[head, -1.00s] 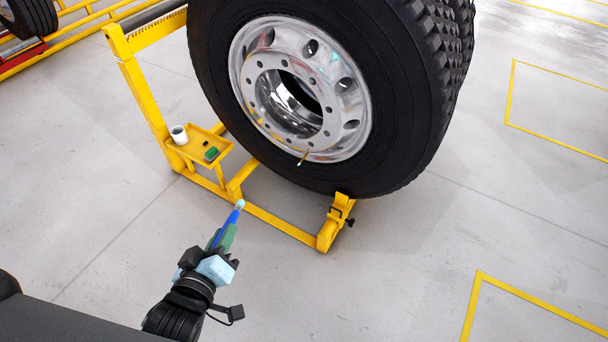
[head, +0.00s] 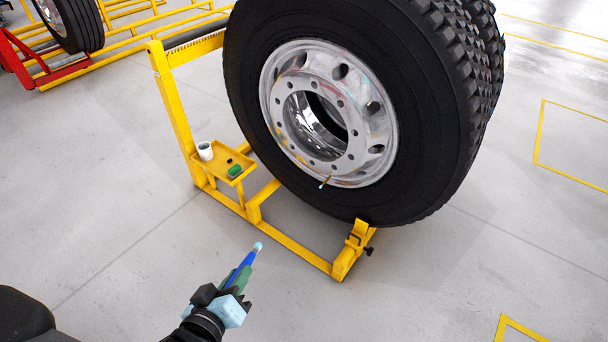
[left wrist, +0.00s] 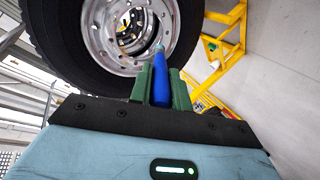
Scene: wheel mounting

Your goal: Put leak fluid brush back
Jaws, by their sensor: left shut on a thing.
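My left gripper (head: 240,279) is shut on the leak fluid brush (head: 247,262), which has a blue handle and a pale tip. In the left wrist view the brush (left wrist: 161,80) stands between the two green fingers, its tip pointing away toward the wheel. The gripper is over the floor, in front of the yellow stand and apart from it. A white cup (head: 205,151) stands on a small yellow tray (head: 222,168) on the stand's left side. The cup looks open at the top; its inside is too small to make out. My right gripper is not in view.
A large truck wheel (head: 400,200) with a silver rim rests on the yellow stand (head: 290,242). A green item (head: 235,171) and a small black item (head: 230,161) lie on the tray. Another wheel on a red and yellow frame is at the back left. The floor at right is clear.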

